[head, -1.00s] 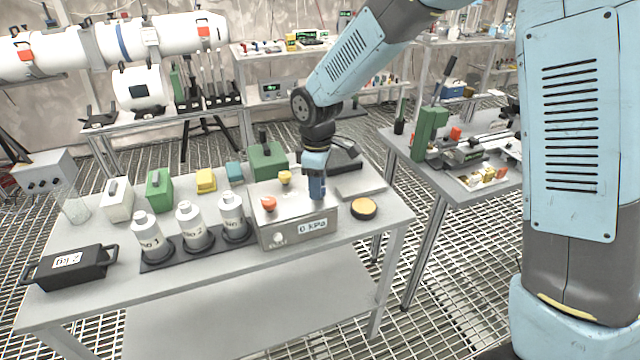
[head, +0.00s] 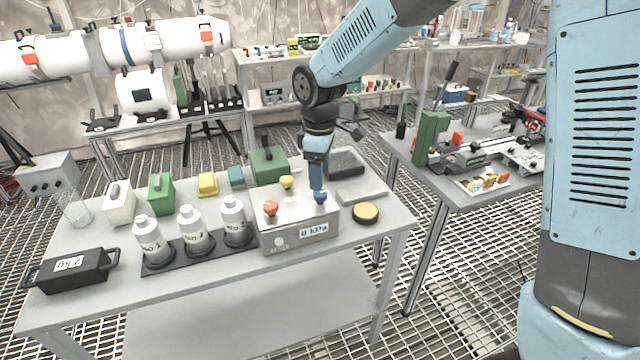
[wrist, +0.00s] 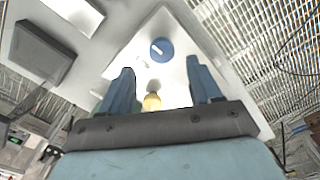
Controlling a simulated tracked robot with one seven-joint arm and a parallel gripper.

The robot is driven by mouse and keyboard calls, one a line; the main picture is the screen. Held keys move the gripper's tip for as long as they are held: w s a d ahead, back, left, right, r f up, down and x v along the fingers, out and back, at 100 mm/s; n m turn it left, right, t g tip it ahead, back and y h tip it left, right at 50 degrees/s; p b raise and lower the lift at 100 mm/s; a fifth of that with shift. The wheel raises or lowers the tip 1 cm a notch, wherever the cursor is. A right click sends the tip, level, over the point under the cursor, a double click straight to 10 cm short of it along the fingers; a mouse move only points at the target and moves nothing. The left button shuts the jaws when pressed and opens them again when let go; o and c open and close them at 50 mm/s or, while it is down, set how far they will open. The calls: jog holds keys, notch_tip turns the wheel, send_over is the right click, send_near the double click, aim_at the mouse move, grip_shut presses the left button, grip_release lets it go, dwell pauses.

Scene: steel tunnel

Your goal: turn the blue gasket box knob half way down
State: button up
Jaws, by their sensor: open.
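The grey gasket box (head: 270,240) stands at the right of the near table, with a "0 kPa" label on its front. Its top carries an orange knob (head: 270,208), a yellow knob (head: 286,182) and a blue knob (head: 320,197). My gripper (head: 317,180) points down just above and behind the blue knob, open and empty. In the wrist view the blue knob (wrist: 161,50) has a short white mark and shows just past and between the open fingertips (wrist: 160,66). The yellow knob (wrist: 152,101) shows nearer the gripper's base. I see no contact.
Bottles (head: 190,232) stand on a dark tray left of the box. A yellow-topped disc (head: 365,212) and a grey slab (head: 360,191) lie to its right. A green block (head: 268,165) stands behind. The table's front strip is clear.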

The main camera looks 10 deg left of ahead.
aim_at(323, 192)
notch_tip(323, 192, up, 9)
jog(key=shift+f, duration=0.15)
dwell(4.3)
jog(key=s+d+r+m+t, duration=0.1)
jog(key=s+d+r+m, duration=0.15)
jog(key=d, duration=0.45)
jog(key=s+d+r+m+t, duration=0.1)
jog(key=d+r+m, duration=0.3)
jog(key=d, duration=0.4)
jog(key=s+d+r+m+t, duration=0.1)
jog(key=s+d+r+m, duration=0.15)
jog(key=d, duration=0.45)
jog(key=s+d+m+t, duration=0.2)
jog(key=s+d+m, duration=0.6)
jog(key=s+d, duration=0.4)
jog(key=shift+s+d+r+m+t, duration=0.2)
jog(key=shift+d+m+t, duration=0.1)
jog(key=shift+d, duration=0.6)
